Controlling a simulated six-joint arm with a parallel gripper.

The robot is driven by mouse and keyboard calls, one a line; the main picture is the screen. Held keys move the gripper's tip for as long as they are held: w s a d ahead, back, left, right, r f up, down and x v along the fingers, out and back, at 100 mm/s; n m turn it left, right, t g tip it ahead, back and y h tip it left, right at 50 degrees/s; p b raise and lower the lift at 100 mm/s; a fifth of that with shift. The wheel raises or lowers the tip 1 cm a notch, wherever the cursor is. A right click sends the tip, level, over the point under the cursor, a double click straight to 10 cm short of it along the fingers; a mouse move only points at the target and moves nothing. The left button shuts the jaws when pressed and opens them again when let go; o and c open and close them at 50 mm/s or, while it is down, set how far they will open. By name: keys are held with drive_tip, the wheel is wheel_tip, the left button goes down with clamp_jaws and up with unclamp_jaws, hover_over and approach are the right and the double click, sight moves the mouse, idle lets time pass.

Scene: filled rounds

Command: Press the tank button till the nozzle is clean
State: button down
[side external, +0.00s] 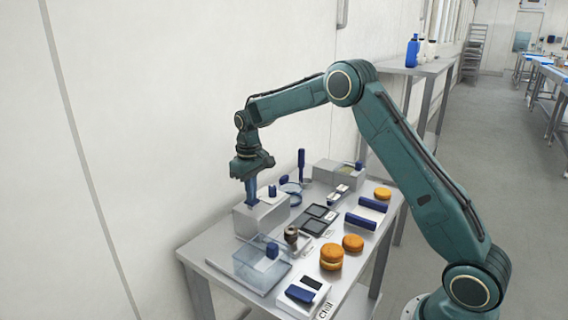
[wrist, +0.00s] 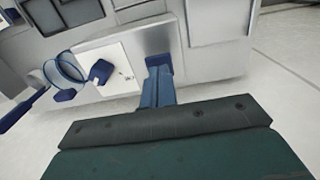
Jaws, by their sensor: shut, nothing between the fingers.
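My gripper (side external: 252,198) is shut and empty, pointing straight down with its blue fingers at the top of a grey box (side external: 258,222). I take this box to be the tank. In the wrist view the fingertips (wrist: 158,72) are at a dark blue square pad (wrist: 159,60) on the box, likely its button; I cannot tell whether they touch or press it. A white plate (wrist: 108,62) with a dark blue knob (wrist: 100,72) sits beside it on the box. A small brown, dark-topped piece (side external: 291,235) stands in front of the box; whether it is the nozzle is unclear.
A clear bluish bin (side external: 252,272) stands at the table's near left. Orange filled rounds (side external: 331,257), dark blue blocks (side external: 361,221) and dark trays (side external: 314,226) lie to the right. A blue-rimmed sieve (side external: 291,188) and another grey box (side external: 338,172) are behind.

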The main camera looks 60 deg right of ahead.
drive_tip(key=shift+f, duration=0.95)
drive_tip(key=shift+r, duration=1.55)
drive_tip(key=shift+f, duration=1.3)
idle(0.5)
drive_tip(key=shift+r, duration=1.3)
drive_tip(key=shift+f, duration=1.55)
drive_tip(key=shift+r, duration=1.55)
